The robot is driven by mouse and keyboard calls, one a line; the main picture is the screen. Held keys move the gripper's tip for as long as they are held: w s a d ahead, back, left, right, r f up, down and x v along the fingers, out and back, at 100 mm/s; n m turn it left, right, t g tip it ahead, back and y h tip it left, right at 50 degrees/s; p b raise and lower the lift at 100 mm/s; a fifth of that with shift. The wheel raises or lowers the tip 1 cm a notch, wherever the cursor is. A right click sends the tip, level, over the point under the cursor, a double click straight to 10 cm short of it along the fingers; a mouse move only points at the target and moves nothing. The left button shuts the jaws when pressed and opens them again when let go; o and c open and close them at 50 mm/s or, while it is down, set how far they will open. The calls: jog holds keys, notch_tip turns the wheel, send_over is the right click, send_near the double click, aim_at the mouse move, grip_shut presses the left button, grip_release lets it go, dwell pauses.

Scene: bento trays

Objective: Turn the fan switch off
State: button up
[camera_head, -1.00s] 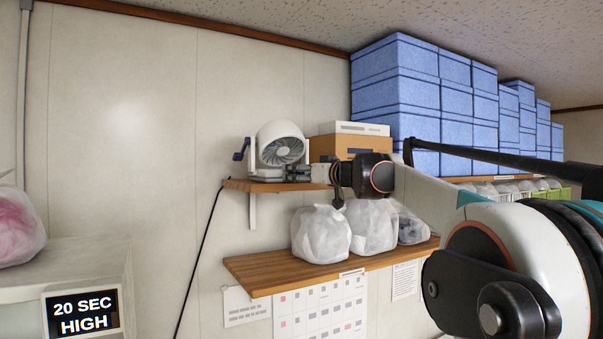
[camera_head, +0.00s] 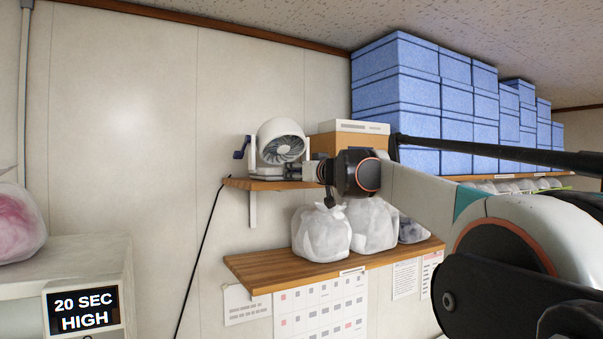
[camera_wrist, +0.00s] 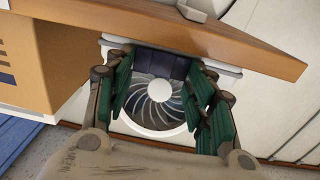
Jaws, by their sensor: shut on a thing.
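The white desk fan (camera_head: 281,130) stands on the small upper wooden shelf, its round grille facing right and toward me. It also shows in the wrist view (camera_wrist: 160,105), with its pale base by the shelf edge. A dark blue knob or lever (camera_head: 240,149) sticks out on the fan's left side. My gripper (camera_head: 305,170) is at the fan's right, low by its base. In the wrist view, its green fingers (camera_wrist: 163,68) stand apart on both sides of a dark panel at the fan's base, shut on the fan. I cannot make out the switch or its position.
A cardboard box (camera_head: 345,141) with a white box on top stands just right of the fan. The upper shelf (camera_head: 262,185) is narrow. White bags (camera_head: 322,232) sit on the lower shelf (camera_head: 270,270). Blue boxes (camera_head: 400,90) are stacked at the right.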

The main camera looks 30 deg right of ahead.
jog(key=o, duration=1.1)
jog(key=shift+c, duration=0.2)
jog(key=s, duration=0.7)
jog(key=shift+s, duration=0.25)
jog(key=shift+a, duration=0.1)
